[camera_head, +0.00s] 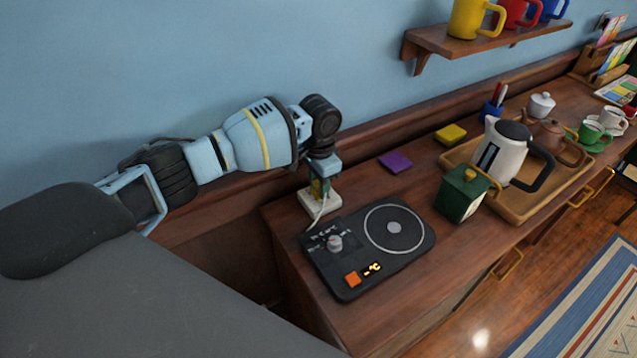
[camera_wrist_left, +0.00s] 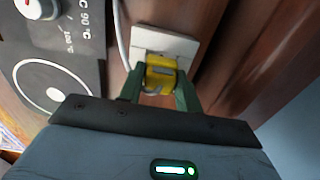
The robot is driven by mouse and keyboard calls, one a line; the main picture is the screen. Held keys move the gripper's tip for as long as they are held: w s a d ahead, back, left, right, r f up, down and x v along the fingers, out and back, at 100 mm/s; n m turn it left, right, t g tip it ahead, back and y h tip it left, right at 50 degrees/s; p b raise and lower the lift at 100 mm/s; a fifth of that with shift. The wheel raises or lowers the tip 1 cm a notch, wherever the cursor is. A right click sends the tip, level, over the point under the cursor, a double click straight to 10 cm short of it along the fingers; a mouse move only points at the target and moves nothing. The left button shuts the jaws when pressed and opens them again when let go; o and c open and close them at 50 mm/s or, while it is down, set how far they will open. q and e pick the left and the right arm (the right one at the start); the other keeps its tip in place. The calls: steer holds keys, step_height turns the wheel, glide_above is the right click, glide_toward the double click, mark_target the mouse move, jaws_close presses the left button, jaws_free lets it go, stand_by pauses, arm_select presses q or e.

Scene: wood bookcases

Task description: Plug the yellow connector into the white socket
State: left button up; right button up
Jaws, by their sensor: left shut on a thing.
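The white socket (camera_head: 322,205) sits on the wooden counter at its left end, beside the black hot plate. It also shows in the left wrist view (camera_wrist_left: 172,43). My left gripper (camera_head: 319,186) is directly above the socket, pointing down. In the left wrist view its green fingers (camera_wrist_left: 160,88) are shut on the yellow connector (camera_wrist_left: 160,72). The connector overlaps the socket's near part there; I cannot tell whether it is seated in it. A white cable (camera_wrist_left: 122,35) runs beside the socket. My right gripper is not in view.
The black hot plate (camera_head: 345,272) with a knob and an orange button lies close by. A green canister (camera_head: 462,194), a kettle (camera_head: 500,150) on a wooden tray (camera_head: 517,211), a purple pad (camera_head: 396,162) and a yellow pad (camera_head: 450,134) are further right. The blue wall is behind.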

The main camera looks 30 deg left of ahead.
arm_select(q)
steer(key=shift+f, duration=0.7)
stand_by(0.5)
steer(key=o, duration=1.1)
step_height(320, 180, up, 8)
steer(key=shift+f, duration=0.1)
